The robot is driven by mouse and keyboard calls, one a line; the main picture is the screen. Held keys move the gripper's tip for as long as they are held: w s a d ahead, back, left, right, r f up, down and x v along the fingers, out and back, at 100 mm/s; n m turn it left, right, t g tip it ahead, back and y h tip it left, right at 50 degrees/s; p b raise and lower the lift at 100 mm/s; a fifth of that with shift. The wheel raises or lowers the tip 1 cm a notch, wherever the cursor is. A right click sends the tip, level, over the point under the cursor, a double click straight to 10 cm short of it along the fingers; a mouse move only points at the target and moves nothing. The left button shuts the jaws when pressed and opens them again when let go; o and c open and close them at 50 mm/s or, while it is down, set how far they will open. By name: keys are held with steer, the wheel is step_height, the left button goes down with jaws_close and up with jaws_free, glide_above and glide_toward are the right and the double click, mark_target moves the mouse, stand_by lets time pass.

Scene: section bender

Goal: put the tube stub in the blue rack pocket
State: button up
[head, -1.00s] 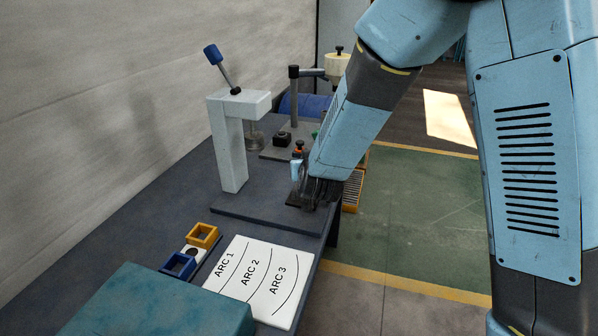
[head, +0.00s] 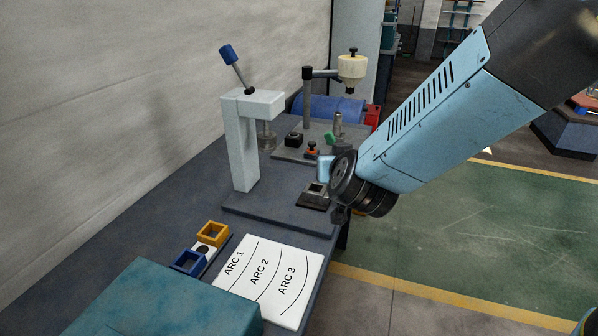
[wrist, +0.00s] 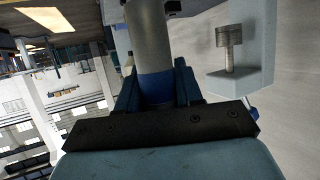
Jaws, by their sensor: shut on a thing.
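In the wrist view, my gripper (wrist: 156,78) is shut on the tube stub (wrist: 148,35), a grey cylinder with a blue band (wrist: 157,88) between the fingers. In the head view, my arm's dark round wrist end is beside the dark block with a square opening (head: 315,191), at the bench's right edge. The wrist hides the held tube stub there. The blue rack pocket (head: 188,263) is an open square frame at the near left of the bench, well away from my gripper, and looks empty.
A yellow pocket (head: 213,233) stands behind the blue one. The pale press (head: 242,140) rises left of my wrist. A white arc sheet (head: 268,280) and a teal block (head: 160,310) lie nearer. A grey upright piece (head: 338,122) stands behind.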

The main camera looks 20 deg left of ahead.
steer(key=shift+s, duration=0.15)
steer(key=s+a+f+n+g+y, duration=0.35)
steer(key=s+a, duration=0.25)
steer(key=a, duration=0.3)
steer(key=s+a+r+n+g+y, duration=0.1)
steer(key=s+a+n+g+y, duration=0.3)
steer(key=s, duration=0.6)
steer(key=s+a+r+n+g+y, duration=0.1)
steer(key=s+a+n+g, duration=0.45)
steer(key=s, duration=0.45)
glide_above(185, 266)
steer(key=shift+n+t, duration=0.3)
steer(key=shift+f, duration=6.7)
steer(key=shift+f, duration=0.1)
steer(key=o, duration=1.1)
